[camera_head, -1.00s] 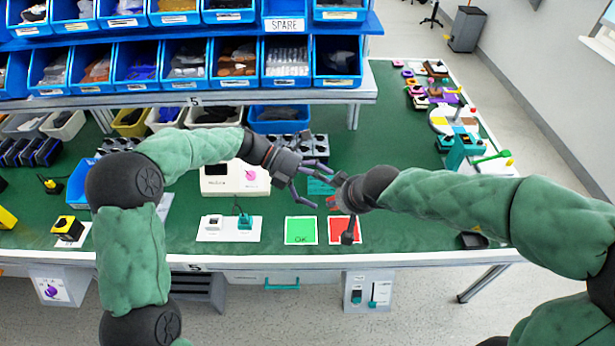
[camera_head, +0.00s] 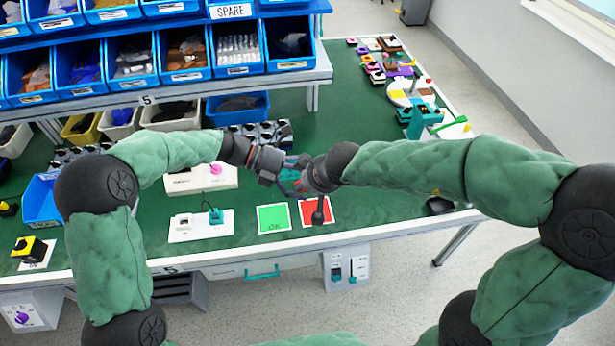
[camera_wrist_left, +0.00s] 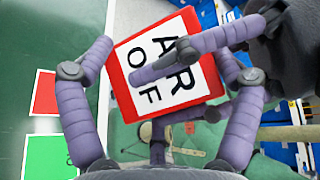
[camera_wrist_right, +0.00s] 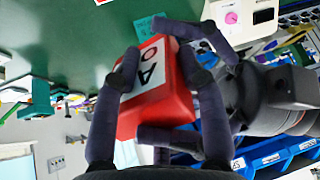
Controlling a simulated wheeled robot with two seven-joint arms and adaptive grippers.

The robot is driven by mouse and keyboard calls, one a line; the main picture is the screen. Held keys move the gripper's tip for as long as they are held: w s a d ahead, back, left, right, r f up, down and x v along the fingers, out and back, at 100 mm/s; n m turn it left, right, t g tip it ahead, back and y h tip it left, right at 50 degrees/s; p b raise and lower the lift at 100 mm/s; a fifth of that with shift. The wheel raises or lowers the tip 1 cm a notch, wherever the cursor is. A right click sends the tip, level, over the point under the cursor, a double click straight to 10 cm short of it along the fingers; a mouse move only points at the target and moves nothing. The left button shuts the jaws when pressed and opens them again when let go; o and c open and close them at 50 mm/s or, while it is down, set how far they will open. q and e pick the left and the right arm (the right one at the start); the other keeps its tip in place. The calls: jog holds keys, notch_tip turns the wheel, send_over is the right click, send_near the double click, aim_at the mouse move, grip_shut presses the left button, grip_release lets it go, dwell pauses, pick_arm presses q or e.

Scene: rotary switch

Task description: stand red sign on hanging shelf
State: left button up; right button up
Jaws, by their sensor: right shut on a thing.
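The red sign (camera_wrist_left: 120,90), a red block with a white lettered face, is between my two grippers. My right gripper (camera_head: 306,176) is shut on it, with one finger lying across the lettered face in the left wrist view. The sign (camera_wrist_right: 177,95) also shows between the right fingers in the right wrist view. My left gripper (camera_head: 284,178) is open, its fingers spread around the sign; contact cannot be told. In the head view the grippers hide most of the sign. A grey shelf (camera_head: 200,89) carrying blue bins is raised above the green bench at upper left.
Below the grippers, a green card (camera_head: 273,218) and a red card (camera_head: 315,212) lie on the green bench (camera_head: 345,125). A white plate with a teal switch (camera_head: 215,215) is to their left. Coloured parts (camera_head: 380,65) stand at the far right.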

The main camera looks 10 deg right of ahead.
pick_arm(q)
jog(key=shift+w+f, duration=0.1)
jog(key=shift+c, duration=0.3)
pick_arm(e)
jog(key=o, duration=0.9)
pick_arm(q)
jog(key=c, duration=1)
pick_arm(e)
jog(key=o, duration=0.4)
jog(key=shift+c, duration=0.2)
pick_arm(q)
grip_shut()
